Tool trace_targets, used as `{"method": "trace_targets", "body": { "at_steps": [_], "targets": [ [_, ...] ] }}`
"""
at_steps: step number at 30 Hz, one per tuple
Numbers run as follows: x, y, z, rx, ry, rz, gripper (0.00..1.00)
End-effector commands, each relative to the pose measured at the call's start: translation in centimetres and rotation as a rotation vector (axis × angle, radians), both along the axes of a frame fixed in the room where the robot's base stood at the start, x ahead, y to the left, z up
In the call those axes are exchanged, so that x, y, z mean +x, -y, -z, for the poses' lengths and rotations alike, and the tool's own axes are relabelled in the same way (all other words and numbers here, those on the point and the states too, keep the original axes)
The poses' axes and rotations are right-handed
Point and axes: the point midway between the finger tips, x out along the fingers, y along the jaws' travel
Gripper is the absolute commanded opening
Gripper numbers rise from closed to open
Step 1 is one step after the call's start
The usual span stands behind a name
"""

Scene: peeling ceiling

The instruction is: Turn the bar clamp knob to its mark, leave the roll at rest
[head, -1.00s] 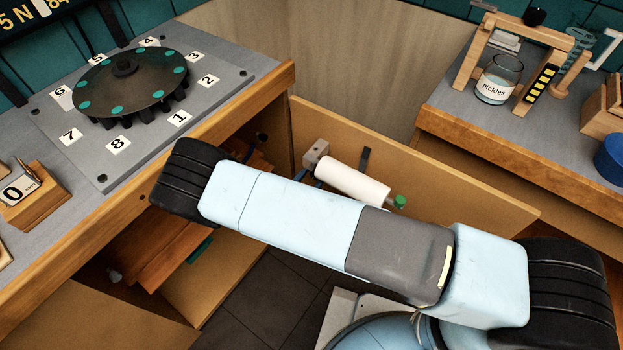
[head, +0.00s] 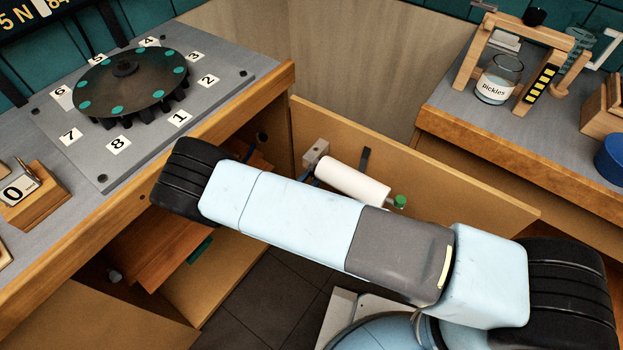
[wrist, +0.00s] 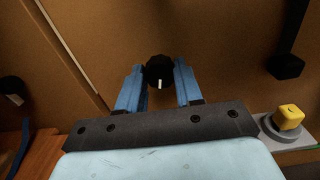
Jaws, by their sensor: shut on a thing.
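In the wrist view my gripper (wrist: 159,76) has its two blue fingers on either side of a black knob (wrist: 159,68), shut on it. The knob carries a white pointer line that points toward the bottom of the picture. I take it for the bar clamp knob; I cannot make out its mark. In the head view the white roll (head: 352,180) lies tilted on its holder at the wooden panel, with a green end (head: 399,201). My arm crosses in front, and most of my gripper is hidden there.
A yellow block-shaped knob (wrist: 289,117) on a grey round base is at the right in the wrist view. A numbered dial wheel (head: 130,82) stands on the left bench. A glass jar (head: 497,80) and a wooden frame (head: 467,60) stand on the right bench.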

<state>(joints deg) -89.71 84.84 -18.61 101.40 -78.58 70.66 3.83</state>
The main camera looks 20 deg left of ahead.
Motion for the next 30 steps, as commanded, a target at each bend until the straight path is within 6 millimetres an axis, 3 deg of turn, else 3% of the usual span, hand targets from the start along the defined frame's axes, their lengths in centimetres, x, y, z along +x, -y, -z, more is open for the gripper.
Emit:
{"method": "trace_targets", "body": {
  "at_steps": [12, 22, 23, 30],
  "targets": [
    [0.08, -0.11, 0.03, -0.234, -0.063, 0.0, 0.05],
    [0.1, -0.13, 0.03, -0.248, -0.066, 0.0, 0.05],
    [0.09, -0.13, 0.03, -0.248, -0.066, 0.0, 0.36],
    [0.07, -0.08, 0.03, -0.249, -0.065, 0.0, 0.59]
  ]
}}
